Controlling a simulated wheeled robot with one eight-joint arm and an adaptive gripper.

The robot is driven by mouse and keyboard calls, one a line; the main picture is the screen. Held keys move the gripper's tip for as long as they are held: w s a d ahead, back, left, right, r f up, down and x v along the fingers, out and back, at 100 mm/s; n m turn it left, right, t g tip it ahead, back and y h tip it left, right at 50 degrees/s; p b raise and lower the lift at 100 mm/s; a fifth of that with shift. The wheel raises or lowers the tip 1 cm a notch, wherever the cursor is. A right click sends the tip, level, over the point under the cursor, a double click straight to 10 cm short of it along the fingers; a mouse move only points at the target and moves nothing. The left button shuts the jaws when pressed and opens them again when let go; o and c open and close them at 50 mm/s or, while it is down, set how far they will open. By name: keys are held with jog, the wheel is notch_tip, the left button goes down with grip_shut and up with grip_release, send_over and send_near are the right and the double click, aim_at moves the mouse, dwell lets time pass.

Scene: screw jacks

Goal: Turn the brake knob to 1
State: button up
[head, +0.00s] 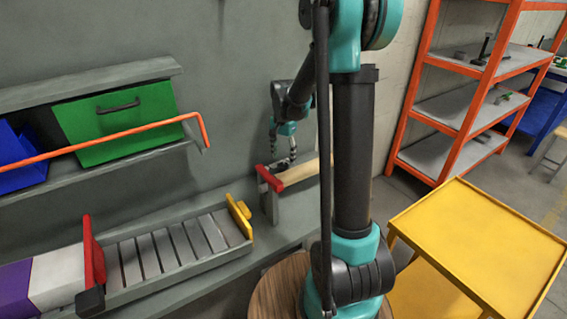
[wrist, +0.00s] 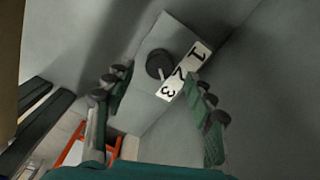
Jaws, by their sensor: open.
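The brake knob (wrist: 160,63) is a round black dial on a grey plate in the wrist view. Beside it a white label (wrist: 185,73) carries the numbers 1, 2 and 3. A small light mark on the knob's lower edge faces the label, roughly between 2 and 3; I cannot tell the exact setting. My gripper (wrist: 160,84) is open and empty, its fingers on either side of the knob's lower area, apparently apart from it. In the head view my gripper (head: 283,148) hangs above the bench by a red-ended wooden bar (head: 298,173); I cannot make out the knob there.
A slatted grey tray (head: 170,250) with red and yellow ends lies on the bench at left. A green bin (head: 118,122) sits on a wall shelf behind an orange rail (head: 100,143). A yellow cart (head: 480,240) and an orange rack (head: 400,120) stand at right.

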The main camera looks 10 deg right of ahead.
aim_at(284, 164)
jog(key=shift+f, duration=1.7)
jog(key=c, duration=1.2)
